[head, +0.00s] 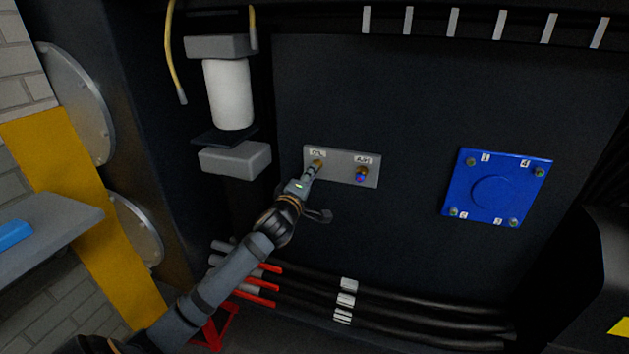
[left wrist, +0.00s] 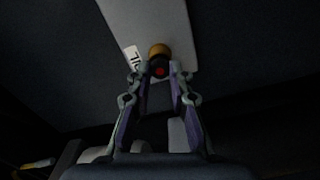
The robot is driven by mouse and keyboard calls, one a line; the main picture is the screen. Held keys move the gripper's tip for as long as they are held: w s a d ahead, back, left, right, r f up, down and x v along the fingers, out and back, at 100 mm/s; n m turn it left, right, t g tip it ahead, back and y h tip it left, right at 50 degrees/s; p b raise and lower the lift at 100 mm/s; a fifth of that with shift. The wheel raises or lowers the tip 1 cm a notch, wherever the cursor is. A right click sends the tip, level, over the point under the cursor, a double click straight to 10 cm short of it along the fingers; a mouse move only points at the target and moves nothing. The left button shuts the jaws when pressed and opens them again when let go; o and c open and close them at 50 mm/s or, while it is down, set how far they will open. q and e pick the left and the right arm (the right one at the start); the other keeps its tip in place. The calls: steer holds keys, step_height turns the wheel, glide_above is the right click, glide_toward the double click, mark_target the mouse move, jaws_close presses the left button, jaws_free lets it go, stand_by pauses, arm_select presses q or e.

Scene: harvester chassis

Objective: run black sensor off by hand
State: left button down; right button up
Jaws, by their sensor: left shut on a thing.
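A grey plate (head: 340,168) on the dark chassis wall carries two fittings. The left one, under a label that seems to read OIL, has a brass part (head: 318,163). My left gripper (head: 310,172) reaches it from below. In the left wrist view, my left gripper (left wrist: 160,75) is shut on the black sensor (left wrist: 159,70), a small dark part with a red spot. It sits in line with a brass collar (left wrist: 158,50) at the plate; whether they are joined is unclear. The fingers hide most of the sensor. My right gripper is not in view.
A second fitting (head: 361,175), brass with blue and red, sits close to the right on the plate. A blue cover (head: 496,188) is farther right. A white canister (head: 229,93) is up left. Black hoses (head: 400,305) run below. The wall between plate and cover is clear.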

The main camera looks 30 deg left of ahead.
arm_select(q)
steer(key=n+b, duration=0.3)
steer(key=n, duration=0.7)
steer(key=shift+f+b, duration=0.2)
steer(key=shift+b, duration=0.2)
steer(key=c, duration=1.1)
jaws_free()
steer(key=shift+s+r, duration=0.1)
steer(key=shift+r, duration=0.05)
steer(key=shift+c, duration=0.2)
steer(key=shift+c, duration=1.2)
steer(key=b+v, duration=0.2)
steer(key=b, duration=0.2)
steer(key=shift+d+b, duration=0.1)
steer(key=shift+b, duration=0.2)
